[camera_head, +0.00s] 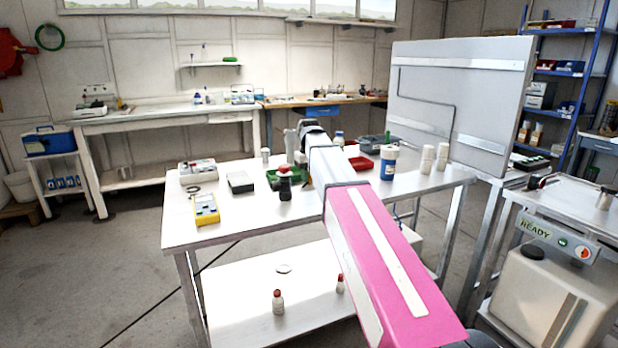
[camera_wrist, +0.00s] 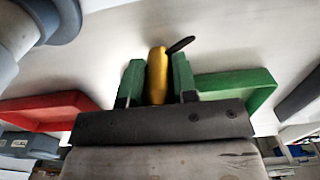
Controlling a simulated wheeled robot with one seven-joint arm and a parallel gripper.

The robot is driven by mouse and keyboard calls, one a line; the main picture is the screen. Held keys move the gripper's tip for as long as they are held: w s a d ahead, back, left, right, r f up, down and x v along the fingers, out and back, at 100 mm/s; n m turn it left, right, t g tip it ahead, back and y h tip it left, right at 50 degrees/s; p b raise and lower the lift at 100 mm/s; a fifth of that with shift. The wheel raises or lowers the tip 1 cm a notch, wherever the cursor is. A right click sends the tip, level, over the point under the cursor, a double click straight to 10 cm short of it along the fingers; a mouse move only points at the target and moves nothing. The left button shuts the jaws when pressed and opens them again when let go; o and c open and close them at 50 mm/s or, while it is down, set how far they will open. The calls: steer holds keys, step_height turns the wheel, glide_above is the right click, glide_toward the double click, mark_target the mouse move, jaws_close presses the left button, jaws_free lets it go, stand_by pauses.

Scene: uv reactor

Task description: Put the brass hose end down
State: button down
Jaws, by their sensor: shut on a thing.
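In the wrist view my gripper (camera_wrist: 158,68) has its two green-padded fingers shut on the brass hose end (camera_wrist: 157,76). It is a yellow, rounded piece pointing away from the gripper, with a dark lever (camera_wrist: 180,45) sticking out to the right near its tip. A pale tabletop fills the background; I cannot tell whether the hose end touches it. In the head view my arm reaches over the metal table (camera_head: 240,222), and the gripper and hose end are hidden.
A green tray (camera_wrist: 250,88) lies right of the fingers and a red tray (camera_wrist: 45,108) left.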

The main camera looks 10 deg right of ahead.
steer(key=shift+f, duration=0.2)
steer(key=c, duration=0.9)
jaws_free()
